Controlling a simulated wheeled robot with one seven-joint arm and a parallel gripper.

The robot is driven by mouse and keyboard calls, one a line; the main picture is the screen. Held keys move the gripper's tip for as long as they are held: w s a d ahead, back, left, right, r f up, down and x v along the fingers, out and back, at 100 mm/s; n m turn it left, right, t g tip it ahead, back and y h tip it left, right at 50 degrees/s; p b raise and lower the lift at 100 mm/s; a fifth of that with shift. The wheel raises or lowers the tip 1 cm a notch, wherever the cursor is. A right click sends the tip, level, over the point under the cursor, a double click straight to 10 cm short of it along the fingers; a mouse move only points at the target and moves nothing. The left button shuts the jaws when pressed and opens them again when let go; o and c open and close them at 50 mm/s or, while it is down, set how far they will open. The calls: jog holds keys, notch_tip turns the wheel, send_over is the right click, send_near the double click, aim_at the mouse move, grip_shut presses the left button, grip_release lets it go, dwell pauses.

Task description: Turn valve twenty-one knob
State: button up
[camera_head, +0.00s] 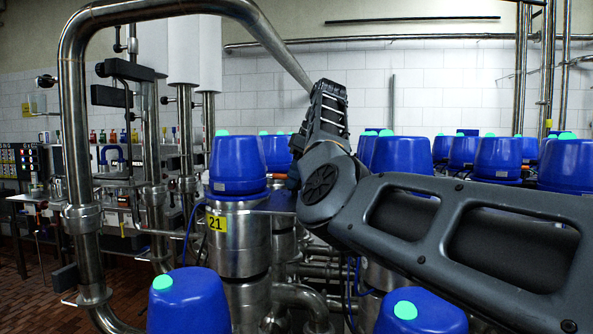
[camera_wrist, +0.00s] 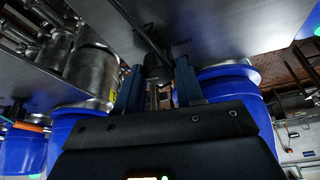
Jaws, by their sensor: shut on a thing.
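Valve twenty-one (camera_head: 238,255) is a steel cylinder with a yellow "21" label (camera_head: 216,223) and a blue cap (camera_head: 238,165) with a green top, left of centre in the head view. In the wrist view, my gripper (camera_wrist: 157,78) has its two blue-grey fingers on either side of a small dark knob (camera_wrist: 157,66) beneath a flat steel plate (camera_wrist: 225,35). The fingers are shut on this knob. In the head view, my arm and the steel plate hide the fingers and the knob. No number is legible on the knob.
Blue-capped valves crowd around, including two in front (camera_head: 188,302) (camera_head: 420,312) and several behind my arm. A large bent steel pipe (camera_head: 73,130) rises at the left. In the wrist view, a blue cap (camera_wrist: 240,90) stands close right of the fingers.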

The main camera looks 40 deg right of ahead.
jog(key=shift+w+n+g+y, duration=0.1)
jog(key=shift+n+g+y, duration=0.45)
jog(key=shift+n, duration=1.35)
jog(key=o, duration=1)
jog(key=shift+d, duration=0.1)
jog(key=shift+o, duration=0.2)
jog(key=v, duration=0.7)
jog(key=shift+d+r+b, duration=0.15)
jog(key=shift+r+b, duration=0.15)
jog(key=shift+b, duration=0.15)
jog(key=shift+d, duration=0.1)
